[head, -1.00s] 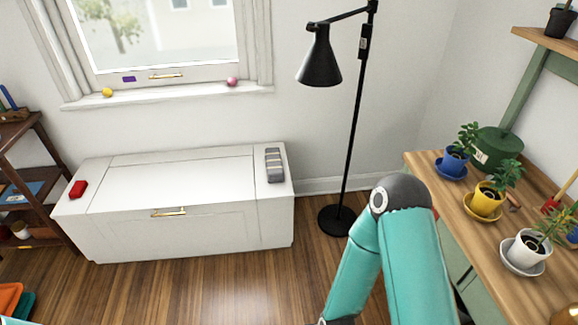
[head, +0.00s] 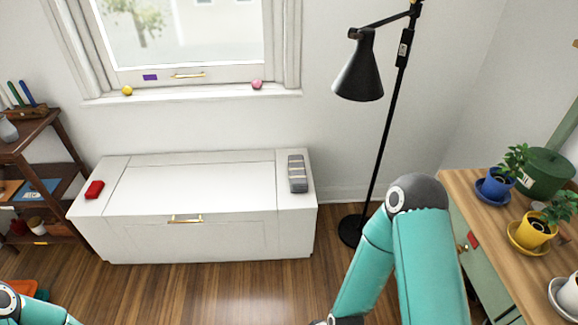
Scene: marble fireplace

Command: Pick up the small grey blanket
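The small grey blanket (head: 297,173) is a folded, striped bundle in the head view. It lies on the right end of the white chest's top (head: 190,180), below the window. My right arm comes up from the bottom right and bends down, with its forearm ending at the lower edge of the picture, well short of the blanket. My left arm shows only at the bottom left corner. Both grippers are out of the picture.
A red folded item (head: 94,189) lies on the chest's left end. A black floor lamp (head: 375,150) stands right of the chest. A wooden bench (head: 480,215) with potted plants is at the right, a dark shelf (head: 60,180) at the left. Wooden floor before the chest is clear.

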